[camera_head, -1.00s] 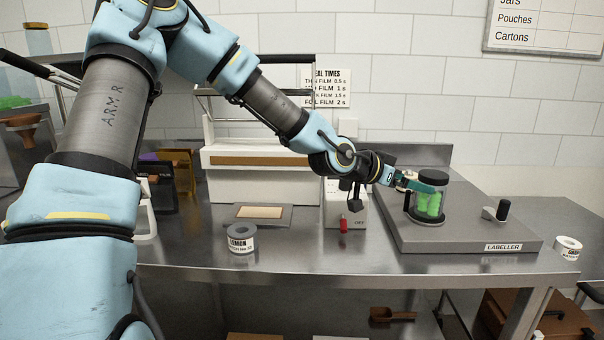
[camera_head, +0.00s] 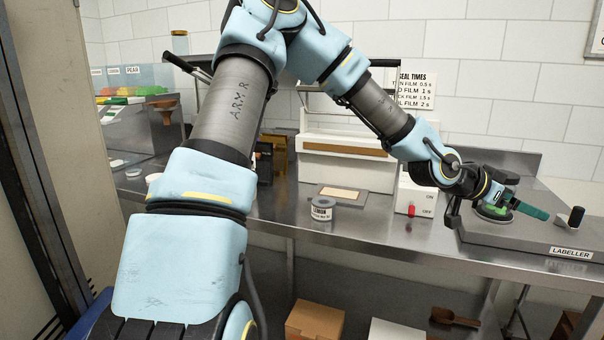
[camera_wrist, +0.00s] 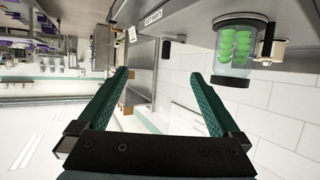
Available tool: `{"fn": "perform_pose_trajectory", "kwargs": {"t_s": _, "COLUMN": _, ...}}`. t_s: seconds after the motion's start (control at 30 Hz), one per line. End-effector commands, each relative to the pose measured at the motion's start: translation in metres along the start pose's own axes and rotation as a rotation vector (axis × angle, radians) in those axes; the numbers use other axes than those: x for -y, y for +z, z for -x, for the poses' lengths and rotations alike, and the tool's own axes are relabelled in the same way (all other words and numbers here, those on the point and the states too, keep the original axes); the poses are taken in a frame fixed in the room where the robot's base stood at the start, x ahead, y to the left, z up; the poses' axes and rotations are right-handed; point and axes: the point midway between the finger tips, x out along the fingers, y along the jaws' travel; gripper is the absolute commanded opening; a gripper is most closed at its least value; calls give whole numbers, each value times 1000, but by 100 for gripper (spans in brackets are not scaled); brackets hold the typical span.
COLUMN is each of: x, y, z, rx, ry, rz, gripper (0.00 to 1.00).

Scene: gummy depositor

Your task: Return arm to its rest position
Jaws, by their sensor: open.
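My gripper (camera_head: 524,205) is at the end of my outstretched blue arm, over the front left part of the labeller (camera_head: 545,235). In the wrist view my gripper (camera_wrist: 161,76) has its two teal fingers spread wide, with nothing between them. A clear jar of green gummies (camera_wrist: 234,48) with a dark lid stands apart from the fingers, at the upper right of the wrist view. In the head view the jar is mostly hidden behind my gripper, with only some green (camera_head: 492,212) showing.
A steel table (camera_head: 350,225) runs under the machines. A white sealer (camera_head: 345,165), a lemon label roll (camera_head: 320,213) and a switch box with a red knob (camera_head: 413,198) stand left of the labeller. Cardboard boxes (camera_head: 315,320) and a brown scoop (camera_head: 455,317) lie below the table.

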Motion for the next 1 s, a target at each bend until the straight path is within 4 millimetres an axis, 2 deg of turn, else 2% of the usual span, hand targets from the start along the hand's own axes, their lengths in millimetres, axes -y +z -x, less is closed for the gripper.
{"fn": "perform_pose_trajectory", "kwargs": {"t_s": 0.07, "x": 0, "y": 0, "z": 0, "rx": 0, "ry": 0, "rz": 0, "gripper": 100}}
{"fn": "perform_pose_trajectory", "kwargs": {"t_s": 0.37, "x": 17, "y": 39, "z": 17, "rx": 122, "ry": -44, "rz": 27, "gripper": 100}}
{"fn": "perform_pose_trajectory", "kwargs": {"t_s": 0.53, "x": 32, "y": 70, "z": 35, "rx": 221, "ry": -87, "rz": 60, "gripper": 100}}
{"fn": "perform_pose_trajectory", "kwargs": {"t_s": 0.67, "x": 49, "y": 100, "z": 59, "rx": 320, "ry": -140, "rz": 102, "gripper": 100}}
{"fn": "perform_pose_trajectory", "kwargs": {"t_s": 0.77, "x": 63, "y": 127, "z": 85, "rx": 408, "ry": -194, "rz": 147, "gripper": 100}}
{"fn": "perform_pose_trajectory", "kwargs": {"t_s": 0.87, "x": 80, "y": 157, "z": 124, "rx": 512, "ry": -271, "rz": 215, "gripper": 100}}
{"fn": "perform_pose_trajectory", "kwargs": {"t_s": 0.97, "x": 95, "y": 188, "z": 178, "rx": 626, "ry": -374, "rz": 320, "gripper": 100}}
{"fn": "perform_pose_trajectory", "kwargs": {"t_s": 1.0, "x": 100, "y": 200, "z": 202, "rx": 670, "ry": -420, "rz": 370, "gripper": 100}}
